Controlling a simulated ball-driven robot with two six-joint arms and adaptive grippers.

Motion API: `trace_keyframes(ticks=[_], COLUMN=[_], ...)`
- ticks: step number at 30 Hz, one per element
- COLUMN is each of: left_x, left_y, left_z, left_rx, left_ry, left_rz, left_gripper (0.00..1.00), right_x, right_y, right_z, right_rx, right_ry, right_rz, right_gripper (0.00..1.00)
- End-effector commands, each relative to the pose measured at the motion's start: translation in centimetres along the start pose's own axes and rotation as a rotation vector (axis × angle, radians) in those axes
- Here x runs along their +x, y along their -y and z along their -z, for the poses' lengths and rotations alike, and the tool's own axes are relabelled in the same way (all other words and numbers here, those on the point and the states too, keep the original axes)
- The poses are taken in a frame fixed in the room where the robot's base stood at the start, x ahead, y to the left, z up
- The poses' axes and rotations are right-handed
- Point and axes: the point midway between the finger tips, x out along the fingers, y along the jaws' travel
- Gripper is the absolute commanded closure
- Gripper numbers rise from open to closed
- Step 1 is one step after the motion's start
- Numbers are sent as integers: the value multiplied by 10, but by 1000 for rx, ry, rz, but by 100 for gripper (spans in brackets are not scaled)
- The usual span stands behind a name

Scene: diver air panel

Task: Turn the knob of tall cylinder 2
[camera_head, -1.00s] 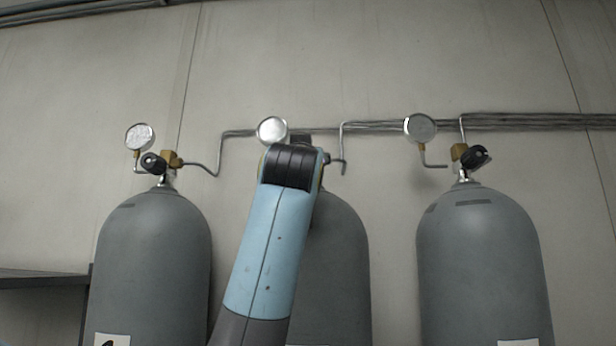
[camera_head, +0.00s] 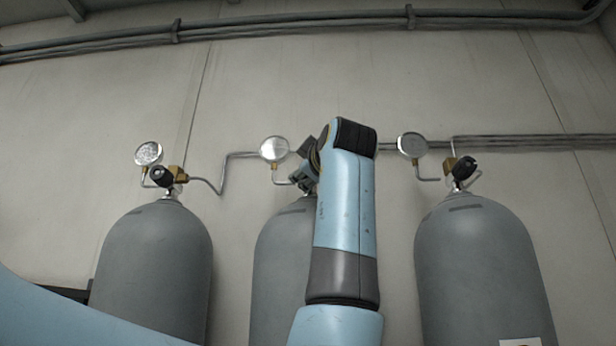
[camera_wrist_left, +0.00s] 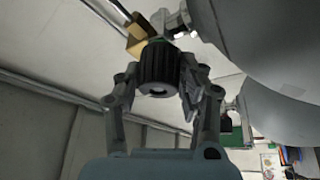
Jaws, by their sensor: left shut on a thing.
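Three tall grey cylinders stand in front of the wall. The middle one, tall cylinder 2 (camera_head: 278,265), is partly hidden by my left arm, and its number label is not in view. Its black ribbed knob (camera_wrist_left: 158,66) shows in the left wrist view, on a brass valve (camera_wrist_left: 142,34). My left gripper (camera_head: 305,177) is at the top of this cylinder, its hand partly hidden by my wrist. In the left wrist view my left gripper (camera_wrist_left: 160,72) has a finger on each side of the knob and is shut on it. My right gripper is not in view.
The left cylinder (camera_head: 155,260) and right cylinder (camera_head: 480,260) have their own black knobs. Round gauges stand above the valves; the middle gauge (camera_head: 274,149) is close beside my left gripper. Thin pipes (camera_head: 500,142) run along the wall.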

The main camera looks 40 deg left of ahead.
Motion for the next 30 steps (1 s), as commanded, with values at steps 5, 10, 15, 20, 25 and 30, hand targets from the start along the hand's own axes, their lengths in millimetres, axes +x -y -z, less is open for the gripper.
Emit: trace_keyframes(ticks=[5,10,15,20,25,30], left_x=[0,0,0,1,1,1], left_y=[-1,-2,-2,-3,-3,-2], left_z=[0,1,1,2,2,1], left_rx=[-151,-297,-444,-582,-719,-836], left_ry=[-6,-12,-19,-25,-30,-36], left_rz=[69,137,204,267,329,383], left_gripper=[93,93,93,93,93,93], right_x=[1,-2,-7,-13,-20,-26], right_y=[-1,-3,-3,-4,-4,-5], right_z=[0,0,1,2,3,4], right_rx=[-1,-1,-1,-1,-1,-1], right_ry=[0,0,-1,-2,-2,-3], right_rz=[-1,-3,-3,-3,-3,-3], right_gripper=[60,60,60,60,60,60])
